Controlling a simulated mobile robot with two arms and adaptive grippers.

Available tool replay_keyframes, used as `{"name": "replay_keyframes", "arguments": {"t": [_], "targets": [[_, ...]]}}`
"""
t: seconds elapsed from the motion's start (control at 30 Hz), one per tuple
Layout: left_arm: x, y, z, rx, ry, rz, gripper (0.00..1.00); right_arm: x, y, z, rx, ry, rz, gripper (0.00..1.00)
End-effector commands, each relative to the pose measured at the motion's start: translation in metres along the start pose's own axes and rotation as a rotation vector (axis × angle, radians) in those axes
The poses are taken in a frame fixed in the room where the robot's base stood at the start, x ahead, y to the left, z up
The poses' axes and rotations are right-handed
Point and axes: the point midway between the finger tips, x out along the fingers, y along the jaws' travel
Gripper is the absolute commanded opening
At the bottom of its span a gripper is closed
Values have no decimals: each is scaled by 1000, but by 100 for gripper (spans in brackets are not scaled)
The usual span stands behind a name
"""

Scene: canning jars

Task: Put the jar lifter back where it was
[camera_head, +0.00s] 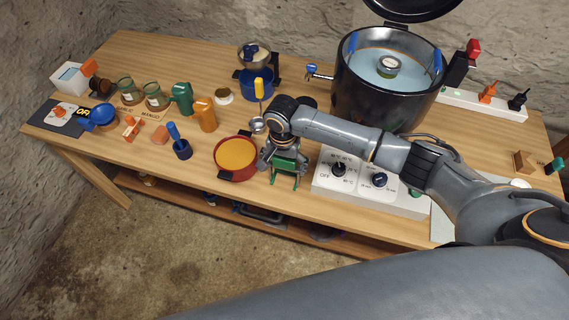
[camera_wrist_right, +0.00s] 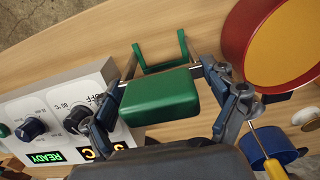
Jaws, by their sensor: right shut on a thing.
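The jar lifter (camera_head: 289,164) is green and sits under my right gripper (camera_head: 281,150), at the front edge of the table between the red pot and the control panel. In the right wrist view its thick green block (camera_wrist_right: 160,97) lies between the two fingers of my right gripper (camera_wrist_right: 166,92), which is shut on it. A green U-shaped part (camera_wrist_right: 163,64) shows beyond the block, near the wooden tabletop. I cannot tell whether the lifter touches the table. My left gripper is not in view.
The red pot (camera_head: 236,154) stands close on the left. The white control panel (camera_head: 345,190) is close on the right. The big black canner (camera_head: 385,100) stands behind my right arm.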

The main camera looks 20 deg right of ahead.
Motion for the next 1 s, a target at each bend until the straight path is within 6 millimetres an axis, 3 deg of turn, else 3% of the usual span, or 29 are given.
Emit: {"name": "replay_keyframes", "arguments": {"t": [0.07, 0.1, 0.13, 0.63, 1.0], "targets": [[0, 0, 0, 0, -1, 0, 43, 2, 0, 0, 0, -1, 0, 28], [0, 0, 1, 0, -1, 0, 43, 2, 0, 0, 0, 0, 0, 94], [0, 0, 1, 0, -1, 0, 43, 2, 0, 0, 0, 0, 0, 100], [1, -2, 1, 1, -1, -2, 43, -7, 0, 0, 0, -1, -1, 100], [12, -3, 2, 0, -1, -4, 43, -81, -2, 0, -1, 1, -5, 100]]}}
